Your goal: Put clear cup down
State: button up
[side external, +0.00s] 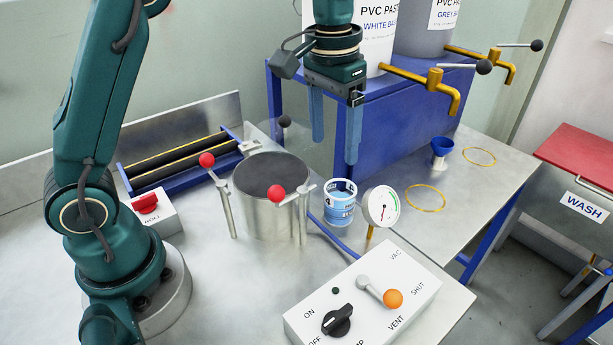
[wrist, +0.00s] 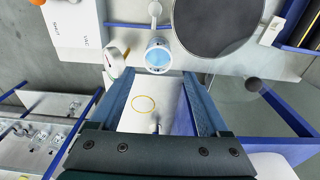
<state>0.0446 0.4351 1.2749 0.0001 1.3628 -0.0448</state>
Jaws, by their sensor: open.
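The clear cup (side external: 340,212), with blue and white markings and pale blue inside, stands upright on the metal table between the steel chamber and the gauge. It also shows in the wrist view (wrist: 158,56), just beyond the fingertips. My gripper (side external: 335,158) points down above and slightly behind the cup. Its two blue fingers are wide apart, with nothing between them. In the wrist view the fingers (wrist: 157,78) frame bare table, with the cup apart from them.
The steel chamber (side external: 270,205) with red-knobbed clamps stands left of the cup; the dial gauge (side external: 381,207) is close on its right. A control box (side external: 362,300) lies in front. A blue stand (side external: 400,125) bears paste buckets.

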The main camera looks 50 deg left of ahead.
jog(key=s+a+t, duration=0.1)
jog(key=s+t, duration=0.3)
jog(key=s, duration=1.2)
jog(key=shift+s+a+r+t, duration=0.15)
jog(key=shift+s+a+t, duration=0.15)
jog(key=shift+t, duration=0.1)
